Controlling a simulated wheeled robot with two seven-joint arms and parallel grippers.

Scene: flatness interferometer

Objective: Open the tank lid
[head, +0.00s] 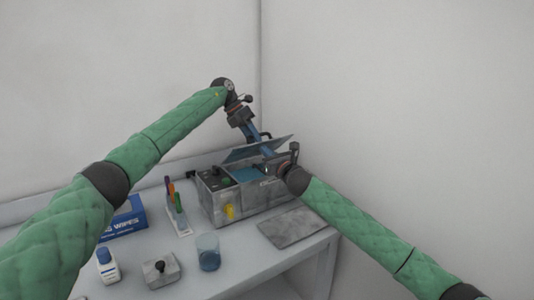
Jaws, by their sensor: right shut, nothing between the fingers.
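The tank is a grey metal box (252,205) on the bench, with a dark control panel and a yellow part at its left end. Its lid (240,154) is a grey plate standing raised and tilted at the back, with a blue surface showing in the opening below. My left gripper (262,142) reaches down from behind and above to the lid; its fingertips are too small and overlapped to tell open from shut. My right gripper (268,167) is shut and empty at the tank's right part, below the raised lid. Its contact with the lid is unclear.
A flat grey plate (292,227) lies in front of the tank. A beaker of blue liquid (208,256), a knobbed block (161,270), a white bottle (107,266), a marker rack (180,225) and a blue wipes box (125,218) stand to the left. Walls close the back and right.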

